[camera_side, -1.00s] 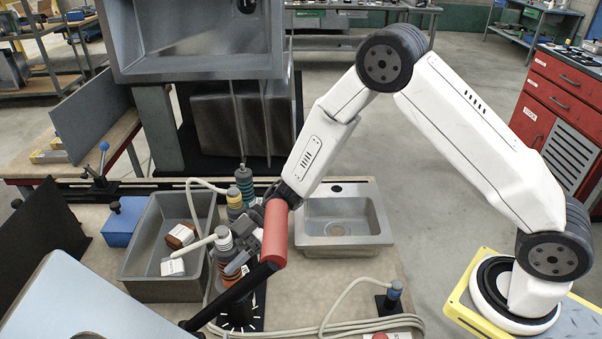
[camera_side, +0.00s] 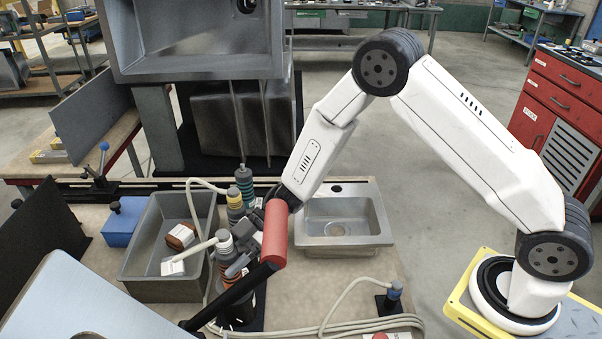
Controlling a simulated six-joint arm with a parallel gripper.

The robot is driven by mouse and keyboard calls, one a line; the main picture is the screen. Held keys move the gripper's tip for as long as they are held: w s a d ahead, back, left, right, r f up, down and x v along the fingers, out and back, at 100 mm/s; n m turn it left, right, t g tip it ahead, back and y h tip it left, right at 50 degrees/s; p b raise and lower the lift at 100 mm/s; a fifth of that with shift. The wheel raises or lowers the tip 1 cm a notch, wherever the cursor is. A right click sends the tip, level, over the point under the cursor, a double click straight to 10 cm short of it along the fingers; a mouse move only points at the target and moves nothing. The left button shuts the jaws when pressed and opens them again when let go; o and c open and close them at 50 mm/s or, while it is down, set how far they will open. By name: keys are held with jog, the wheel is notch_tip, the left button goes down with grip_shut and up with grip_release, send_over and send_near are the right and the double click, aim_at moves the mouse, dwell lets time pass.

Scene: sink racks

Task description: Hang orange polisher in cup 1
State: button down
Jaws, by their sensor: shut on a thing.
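The orange polisher (camera_side: 230,279), grey with orange bands and a pale top, stands nearly upright at the front of a row of polishers. My gripper (camera_side: 238,266) is shut on it from the right, partly hidden behind the red roller. A black cup (camera_side: 241,318) lies directly below the polisher at the front. The polisher's lower end is at this cup, but the black bar and roller cover part of it, so I cannot tell how deep it sits. A pale hose (camera_side: 200,246) runs from the polisher's top to the left.
A yellow-banded polisher (camera_side: 235,201) and a teal-banded polisher (camera_side: 245,181) stand behind. A grey bin (camera_side: 150,288) is left, a sink (camera_side: 383,238) right. Hoses cross the front.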

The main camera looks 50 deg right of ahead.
jog(key=shift+f, duration=0.15)
jog(key=shift+c, duration=0.5)
grip_release()
jog(key=shift+o, duration=0.5)
jog(key=shift+f, duration=0.15)
jog(key=v, duration=0.7)
jog(key=shift+d+r, duration=0.2)
jog(key=shift+d, duration=0.2)
